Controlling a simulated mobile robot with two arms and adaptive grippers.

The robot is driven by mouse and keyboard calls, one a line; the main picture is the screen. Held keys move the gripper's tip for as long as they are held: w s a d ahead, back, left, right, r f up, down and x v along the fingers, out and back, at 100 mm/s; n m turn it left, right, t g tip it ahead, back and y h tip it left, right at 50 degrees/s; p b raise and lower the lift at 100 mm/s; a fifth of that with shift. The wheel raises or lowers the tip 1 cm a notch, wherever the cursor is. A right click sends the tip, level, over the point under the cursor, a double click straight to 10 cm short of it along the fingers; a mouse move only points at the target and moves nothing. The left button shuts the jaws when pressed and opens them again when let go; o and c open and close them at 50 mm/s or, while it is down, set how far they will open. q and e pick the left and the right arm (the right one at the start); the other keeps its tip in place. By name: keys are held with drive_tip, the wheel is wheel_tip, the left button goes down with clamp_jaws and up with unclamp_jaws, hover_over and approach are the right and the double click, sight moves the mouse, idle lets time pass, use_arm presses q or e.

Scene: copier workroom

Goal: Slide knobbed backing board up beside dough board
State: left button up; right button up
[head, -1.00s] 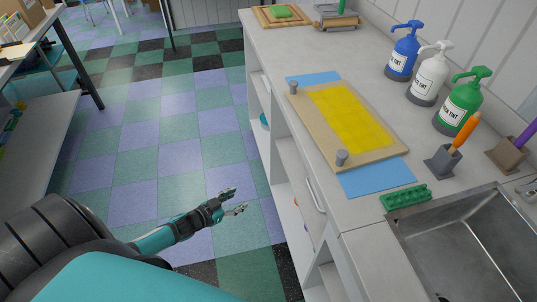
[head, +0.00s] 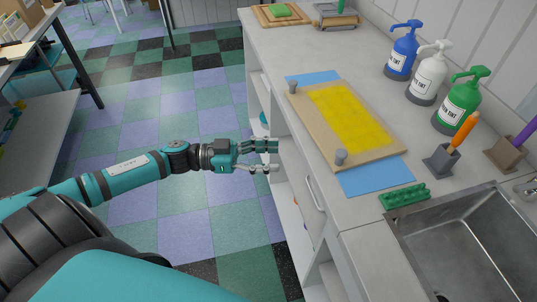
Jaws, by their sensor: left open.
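The knobbed backing board (head: 313,125) is a tan board with a yellow sheet on it and two grey knobs on its near-left edge. It lies flat on the counter over a blue sheet (head: 378,177) that shows at both ends. A wooden board (head: 262,18) with a green block on it, seemingly the dough board, lies at the far end of the counter. My left gripper (head: 276,157) is open and empty. In the picture it is left of the backing board, by the counter's front side, apart from the board. My right gripper is not in view.
Blue, white and green pump bottles (head: 458,104) stand along the wall. A grey holder (head: 441,161), a green ridged block (head: 404,195) and a metal sink (head: 470,245) are at the near right. Bare counter (head: 300,45) lies between the two boards.

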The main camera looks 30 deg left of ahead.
sight(342, 156)
use_arm(q)
drive_tip(key=shift+w, duration=0.1)
drive_tip(key=p+x, duration=0.2)
drive_tip(key=x, duration=1.5)
drive_tip(key=shift+w+d+p, duration=0.1)
drive_tip(key=shift+w+p, duration=0.05)
drive_tip(key=shift+p, duration=0.25)
clamp_jaws()
